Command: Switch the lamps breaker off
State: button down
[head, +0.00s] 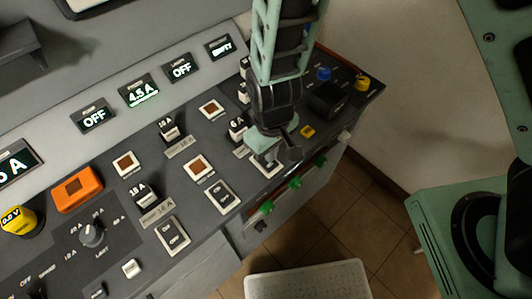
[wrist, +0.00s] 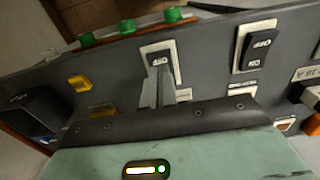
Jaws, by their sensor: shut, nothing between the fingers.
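My gripper (head: 268,160) is over the right part of the control panel, above a rocker switch in a pale frame. In the wrist view my gripper's fingers (wrist: 160,96) are together and empty, at the lower part of that rocker switch (wrist: 159,60). Its upper end in that view reads OFF; its other end is hidden behind the fingers. I cannot tell whether the tips touch it. Its name label is not readable. A display (head: 181,68) reading OFF has a small label that may say lamps.
Two more ON/OFF rockers, (head: 223,195) and (head: 172,235), lie left of my gripper. Green knobs (head: 294,183) line the front edge. A yellow block (head: 307,131) and a blue knob (head: 323,73) are to the right. A pale stool or table top (head: 308,280) stands below.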

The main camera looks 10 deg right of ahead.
jog(key=shift+r+p, duration=2)
jog(key=shift+r, duration=0.4)
jog(key=s+d+r+b, duration=0.2)
jog(key=s+d+r, duration=0.2)
jog(key=r, duration=0.4)
jog(key=s+d+r+n+b, duration=0.1)
jog(key=s+d+r+b, duration=0.2)
jog(key=s+r, duration=0.4)
jog(key=shift+s+d+r+y, duration=0.15)
jog(key=shift+d+r+y, duration=0.15)
jog(key=shift+d+r, duration=0.3)
jog(key=shift+a, duration=0.1)
